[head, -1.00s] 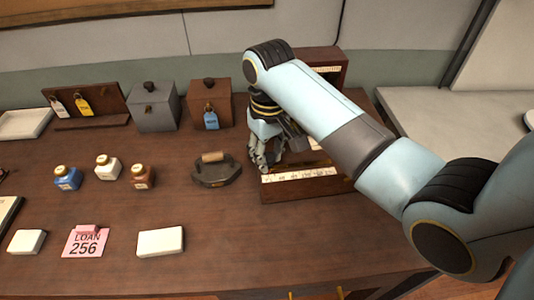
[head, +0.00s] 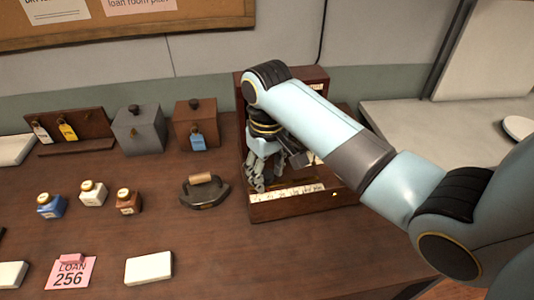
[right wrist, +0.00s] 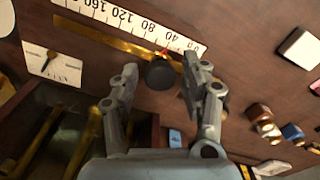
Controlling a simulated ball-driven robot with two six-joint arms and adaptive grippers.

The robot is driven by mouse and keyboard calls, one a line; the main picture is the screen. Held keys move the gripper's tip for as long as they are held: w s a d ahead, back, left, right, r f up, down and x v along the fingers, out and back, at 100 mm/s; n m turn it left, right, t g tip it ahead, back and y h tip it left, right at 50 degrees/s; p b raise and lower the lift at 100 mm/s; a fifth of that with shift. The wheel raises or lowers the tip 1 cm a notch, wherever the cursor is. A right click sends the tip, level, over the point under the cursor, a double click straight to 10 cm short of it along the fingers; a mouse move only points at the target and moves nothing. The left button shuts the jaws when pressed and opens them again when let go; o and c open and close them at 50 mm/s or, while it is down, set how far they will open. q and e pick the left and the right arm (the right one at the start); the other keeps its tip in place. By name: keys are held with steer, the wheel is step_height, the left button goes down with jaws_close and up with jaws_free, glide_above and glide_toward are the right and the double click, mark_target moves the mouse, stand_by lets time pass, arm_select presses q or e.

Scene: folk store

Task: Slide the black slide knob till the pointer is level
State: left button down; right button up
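The black slide knob (right wrist: 161,73) sits on a brass rail (right wrist: 105,40) in the right wrist view. A small red marker beside it is near the low-number end of the white number scale (right wrist: 130,22). A white dial (right wrist: 52,62) with a dark needle is past the rail's far left; the needle looks slanted in this view. My right gripper (right wrist: 160,80) is open, with one finger on each side of the knob; I cannot tell whether they touch it. In the head view my right gripper (head: 262,178) hides the knob inside the wooden instrument (head: 330,196). My left gripper is out of view.
Left of the instrument stand a flat iron (head: 204,192), a brown box (head: 196,122), a grey box (head: 138,130) and small bottles (head: 93,194). A pink loan card (head: 72,272) and white blocks (head: 149,268) lie in front. Bare tabletop (head: 220,245) lies before the instrument.

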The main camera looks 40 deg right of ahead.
steer(key=shift+o, duration=0.7)
steer(key=shift+r, duration=3.5)
